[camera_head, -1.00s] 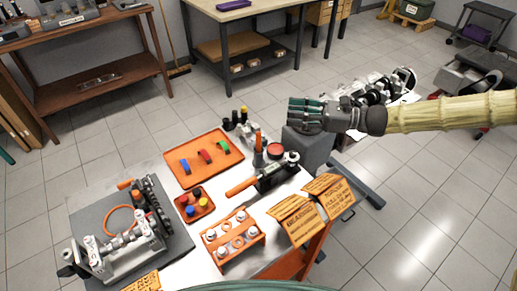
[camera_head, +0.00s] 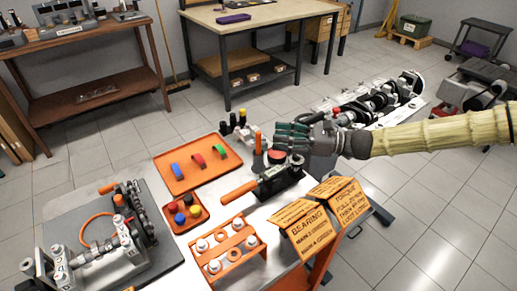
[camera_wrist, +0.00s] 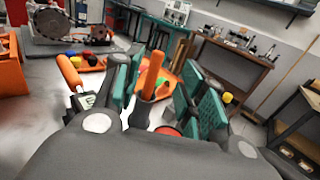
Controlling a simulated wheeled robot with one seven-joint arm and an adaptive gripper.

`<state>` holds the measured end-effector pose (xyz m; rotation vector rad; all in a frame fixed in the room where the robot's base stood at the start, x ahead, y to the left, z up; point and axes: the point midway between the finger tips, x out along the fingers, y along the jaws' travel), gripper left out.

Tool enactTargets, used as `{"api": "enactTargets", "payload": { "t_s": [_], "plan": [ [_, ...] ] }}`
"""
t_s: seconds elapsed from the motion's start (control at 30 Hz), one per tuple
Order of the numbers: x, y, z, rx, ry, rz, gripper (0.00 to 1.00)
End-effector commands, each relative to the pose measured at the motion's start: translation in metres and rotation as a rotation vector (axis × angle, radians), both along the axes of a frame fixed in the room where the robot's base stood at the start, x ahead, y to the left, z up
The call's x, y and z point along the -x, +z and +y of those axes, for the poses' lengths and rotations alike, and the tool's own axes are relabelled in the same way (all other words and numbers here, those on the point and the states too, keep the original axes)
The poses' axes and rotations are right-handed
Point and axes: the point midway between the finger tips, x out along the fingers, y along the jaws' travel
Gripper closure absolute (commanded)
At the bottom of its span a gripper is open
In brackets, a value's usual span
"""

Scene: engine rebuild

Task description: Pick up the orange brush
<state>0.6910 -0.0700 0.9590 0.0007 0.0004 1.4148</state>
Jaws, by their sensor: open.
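The orange brush stands upright, its orange handle (camera_head: 258,141) showing just left of my gripper (camera_head: 281,135) in the head view. In the wrist view the handle (camera_wrist: 151,74) rises between my open teal-padded fingers (camera_wrist: 162,80), nearer the left finger. A dark grey part (camera_wrist: 142,112) is around its lower end; whether this is the brush's own collar or a holder I cannot tell. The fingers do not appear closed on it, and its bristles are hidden.
A black tool with an orange grip (camera_head: 240,191) lies close below my gripper. A red round lid (camera_head: 277,156) and small dark bottles (camera_head: 233,119) stand nearby. An orange tray (camera_head: 190,184), orange bearing rack (camera_head: 228,270) and orange signs (camera_head: 303,225) share the bench.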

Motion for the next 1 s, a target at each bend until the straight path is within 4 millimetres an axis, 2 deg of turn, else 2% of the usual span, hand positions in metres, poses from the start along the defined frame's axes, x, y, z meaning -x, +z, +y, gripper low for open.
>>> {"api": "enactTargets", "payload": {
  "t_s": [0.1,0.33,0.63,1.0],
  "plan": [
    [-0.002,0.000,0.012,0.001,0.000,0.000,0.59],
    [-0.003,0.001,0.025,0.000,0.000,0.001,0.59],
    [-0.005,0.003,0.063,0.000,0.001,0.000,0.59],
    [-0.007,0.002,0.070,0.000,-0.001,0.000,0.59]
  ]
}}
